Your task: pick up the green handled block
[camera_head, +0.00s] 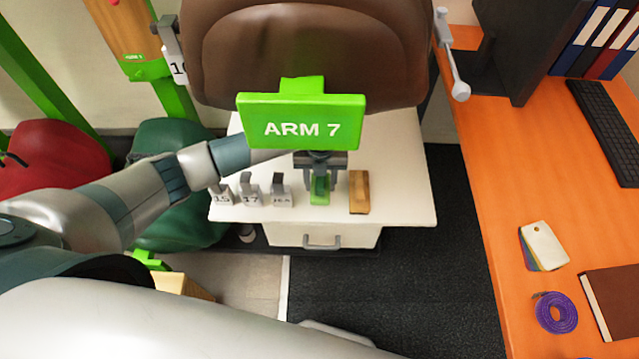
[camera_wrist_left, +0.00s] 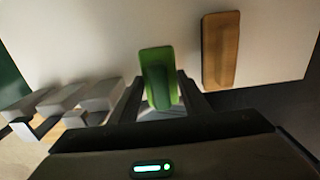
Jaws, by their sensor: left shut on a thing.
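The green handled block (camera_head: 320,193) is on the white cabinet top, near its front edge. My left gripper (camera_head: 320,183) comes down over it from behind the green "ARM 7" sign and is shut on it. In the left wrist view the green block (camera_wrist_left: 158,80) sits between the two fingers of the left gripper (camera_wrist_left: 160,98). I cannot tell whether the block touches the cabinet top. My right gripper is not in view.
A wooden handled block (camera_head: 359,192) lies just right of the green one. Grey numbered tags (camera_head: 250,190) stand to its left. The "ARM 7" sign (camera_head: 302,121) and brown saddle (camera_head: 305,50) are above and behind. An orange desk (camera_head: 490,200) stands at right.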

